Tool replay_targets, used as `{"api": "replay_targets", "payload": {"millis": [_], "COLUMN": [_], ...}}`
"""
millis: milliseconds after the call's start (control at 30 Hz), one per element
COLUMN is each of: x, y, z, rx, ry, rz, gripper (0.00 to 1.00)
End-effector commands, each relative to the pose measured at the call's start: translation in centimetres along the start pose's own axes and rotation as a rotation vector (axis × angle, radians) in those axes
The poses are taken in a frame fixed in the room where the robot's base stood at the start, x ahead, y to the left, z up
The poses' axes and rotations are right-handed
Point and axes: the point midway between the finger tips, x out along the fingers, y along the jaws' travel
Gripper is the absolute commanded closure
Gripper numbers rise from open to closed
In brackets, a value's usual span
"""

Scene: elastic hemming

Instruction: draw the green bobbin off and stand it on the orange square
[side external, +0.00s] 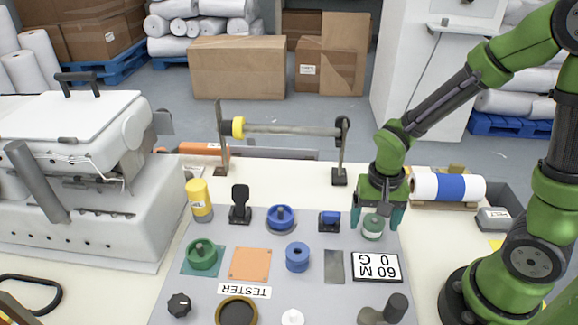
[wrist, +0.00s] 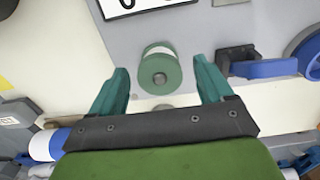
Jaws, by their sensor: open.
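The green bobbin (side external: 373,228), with green flanges and a pale middle, stands upright near the right edge of the grey panel. The orange square (side external: 250,265) lies flat and bare on the panel, left of the blue ring-shaped piece.
A green dish with a post (side external: 201,255) stands left of the orange square. A raised roller bar (side external: 285,130) stands behind.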

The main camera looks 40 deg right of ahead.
Motion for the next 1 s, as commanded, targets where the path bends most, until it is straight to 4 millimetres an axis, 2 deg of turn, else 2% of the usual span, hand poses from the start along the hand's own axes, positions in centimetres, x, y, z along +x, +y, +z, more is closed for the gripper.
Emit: {"api": "replay_targets", "payload": {"millis": [167,467,833,867,1000], "x": [1.18,1.31,1.28,1.28,1.27], "y": [0.02,0.01,0.00,0.00,0.00], "z": [0.03,0.02,0.01,0.01,0.01], "rx": [0.001,0.001,0.001,0.000,0.000], "ry": [-0.001,0.000,0.000,0.000,0.000], "rz": [0.000,-0.001,-0.001,-0.001,-0.001], "gripper": [0.20,0.20,0.77,0.52,0.73]}}
